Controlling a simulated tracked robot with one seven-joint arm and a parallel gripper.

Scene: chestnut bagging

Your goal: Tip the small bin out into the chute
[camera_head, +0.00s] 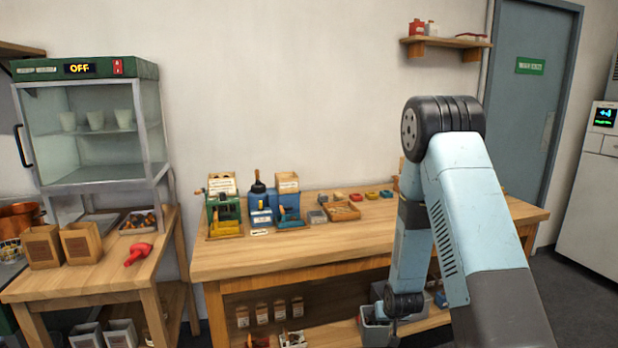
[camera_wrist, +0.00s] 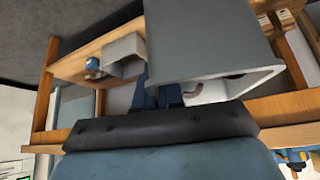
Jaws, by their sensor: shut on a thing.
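A grey small bin (camera_wrist: 205,45) fills the upper middle of the wrist view, tilted in the picture, with its pale rim facing down. My gripper (camera_wrist: 163,95) shows its blue fingers against the bin's near edge and is shut on it. A dark object shows at the rim; the bin's contents are mostly hidden. In the head view my arm reaches down in front of the bench to the low shelf, where a grey bin (camera_head: 375,328) shows beside my wrist. I cannot pick out the chute for certain.
The wooden workbench (camera_head: 300,258) carries several small machines and boxes and a wooden tray (camera_head: 342,212). Another pale bin (camera_wrist: 125,46) stands close by in the wrist view. Labelled bags (camera_head: 279,308) line the lower shelf. A glass cabinet (camera_head: 95,130) stands left.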

